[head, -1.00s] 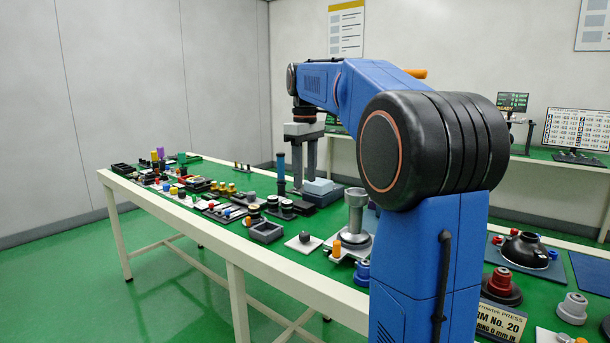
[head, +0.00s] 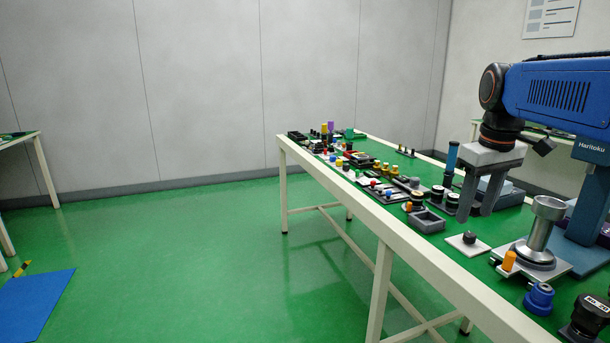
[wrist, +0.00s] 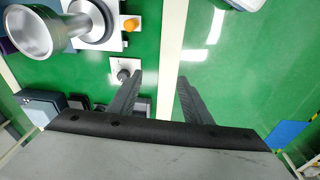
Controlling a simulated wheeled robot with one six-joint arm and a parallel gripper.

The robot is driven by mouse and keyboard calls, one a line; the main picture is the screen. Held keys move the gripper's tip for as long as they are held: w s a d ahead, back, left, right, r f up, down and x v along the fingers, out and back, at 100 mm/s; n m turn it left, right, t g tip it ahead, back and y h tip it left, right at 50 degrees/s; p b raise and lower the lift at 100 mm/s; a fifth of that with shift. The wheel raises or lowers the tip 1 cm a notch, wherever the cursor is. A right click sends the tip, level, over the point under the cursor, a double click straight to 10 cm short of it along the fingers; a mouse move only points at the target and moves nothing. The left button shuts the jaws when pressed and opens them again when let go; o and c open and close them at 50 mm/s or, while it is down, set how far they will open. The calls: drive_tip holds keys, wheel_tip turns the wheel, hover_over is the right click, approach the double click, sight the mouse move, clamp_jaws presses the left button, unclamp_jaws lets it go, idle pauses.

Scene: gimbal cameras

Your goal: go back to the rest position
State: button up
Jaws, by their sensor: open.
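My gripper (head: 480,205) hangs from the blue arm at the right of the head view, fingers pointing down over the near edge side of the long table. In the wrist view its two dark fingers (wrist: 160,78) are apart with nothing between them. One finger shows over the green table top and the other over the floor beyond the table's pale edge. The table (head: 385,222) has a green top and white frame.
A metal cup on a stand (head: 541,228) with an orange knob stands right of the gripper. A white plate with a black knob (head: 468,243), a grey tray (head: 426,222) and several small parts crowd the table. A blue mat (head: 35,305) lies on the open floor at left.

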drive_tip(key=s+a+f+m+t, duration=0.1)
drive_tip(key=s+a+f, duration=0.3)
drive_tip(key=s+f, duration=0.5)
drive_tip(key=s+a+f+m+t, duration=0.2)
drive_tip(key=s+a+f, duration=0.2)
drive_tip(key=s+f, duration=0.6)
drive_tip(key=shift+s+f, duration=0.2)
drive_tip(key=shift+s, duration=0.15)
